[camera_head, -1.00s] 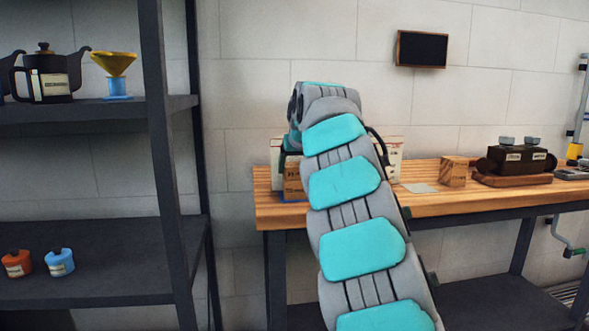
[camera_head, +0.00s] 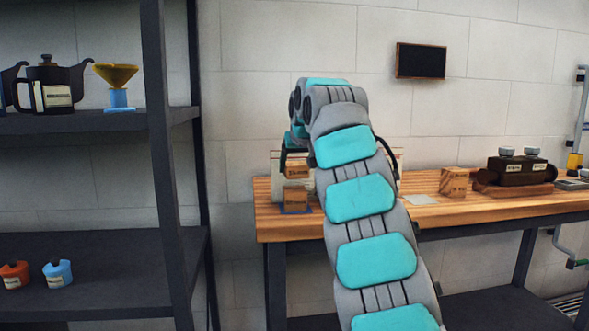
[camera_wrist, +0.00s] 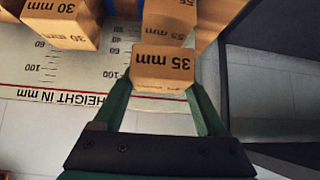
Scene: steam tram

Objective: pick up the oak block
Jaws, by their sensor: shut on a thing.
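My gripper (camera_wrist: 163,85) is shut on a light wooden block (camera_wrist: 166,65) labelled "35 mm", held between two green fingers in the wrist view. In the head view this block (camera_head: 298,170) shows just left of my arm, above another wooden block (camera_head: 296,199) on the bench. The gripper (camera_head: 297,163) is partly hidden by my arm there. The wrist view also shows a "55 mm" block (camera_wrist: 168,22) behind the held one and a "30 mm" block (camera_wrist: 62,22) at upper left. I cannot tell by wood which is oak.
A white height-scale board (camera_wrist: 40,75) shows behind the blocks. A dark shelf rack (camera_head: 160,165) stands at left.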

